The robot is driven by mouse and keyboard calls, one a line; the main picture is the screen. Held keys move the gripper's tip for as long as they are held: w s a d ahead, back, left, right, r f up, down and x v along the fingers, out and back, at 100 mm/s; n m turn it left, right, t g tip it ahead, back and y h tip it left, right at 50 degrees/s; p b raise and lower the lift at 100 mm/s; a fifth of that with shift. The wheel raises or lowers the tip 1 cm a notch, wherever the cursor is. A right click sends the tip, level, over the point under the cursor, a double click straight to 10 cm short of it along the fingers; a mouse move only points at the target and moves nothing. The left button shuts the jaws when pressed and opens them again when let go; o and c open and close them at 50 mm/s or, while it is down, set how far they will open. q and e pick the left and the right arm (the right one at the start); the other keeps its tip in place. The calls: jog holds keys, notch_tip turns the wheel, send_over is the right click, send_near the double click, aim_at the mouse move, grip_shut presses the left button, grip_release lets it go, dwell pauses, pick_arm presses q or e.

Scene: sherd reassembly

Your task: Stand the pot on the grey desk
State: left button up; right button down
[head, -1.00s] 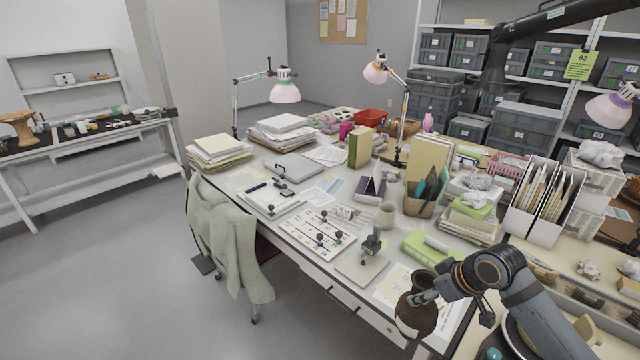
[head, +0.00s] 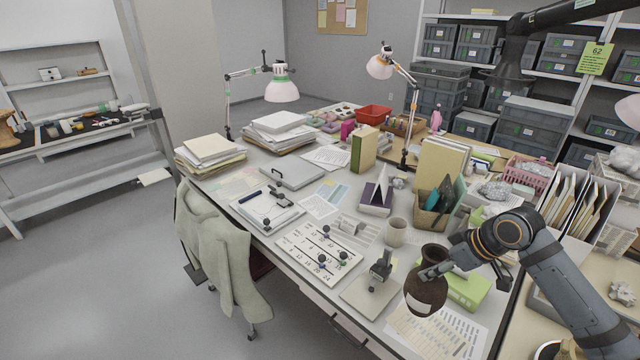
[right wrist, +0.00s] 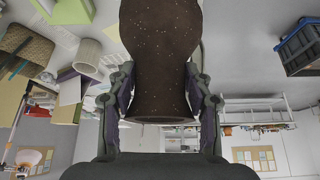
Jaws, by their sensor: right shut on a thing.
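The dark brown pot (head: 427,292) has a narrow neck, a flared mouth and a pale patch low on its side. My right gripper (head: 430,272) is shut on its neck and holds it roughly upright at the near right part of the grey desk (head: 404,258). In the right wrist view the pot (right wrist: 160,60) sits between both fingers, with its rim towards the palm. The pot's base appears in front of a printed sheet, and it seems to be above the desk. My left gripper is not in view.
A small black stand on a pale plate (head: 358,305) is just left of the pot. A printed sheet (head: 450,335) lies near the front edge. Little bare desk shows between them.

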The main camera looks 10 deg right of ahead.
aim_at(429, 282)
jog(key=shift+w, duration=0.55)
jog(key=shift+s, duration=0.7)
jog(key=f, duration=0.6)
jog(key=shift+w+p, duration=0.2)
jog(key=shift+p, duration=0.1)
notch_tip(429, 282, down, 4)
jog(key=shift+r, duration=0.15)
jog(key=shift+s, duration=0.1)
jog(key=c, duration=1)
grip_release()
jog(key=o, duration=0.5)
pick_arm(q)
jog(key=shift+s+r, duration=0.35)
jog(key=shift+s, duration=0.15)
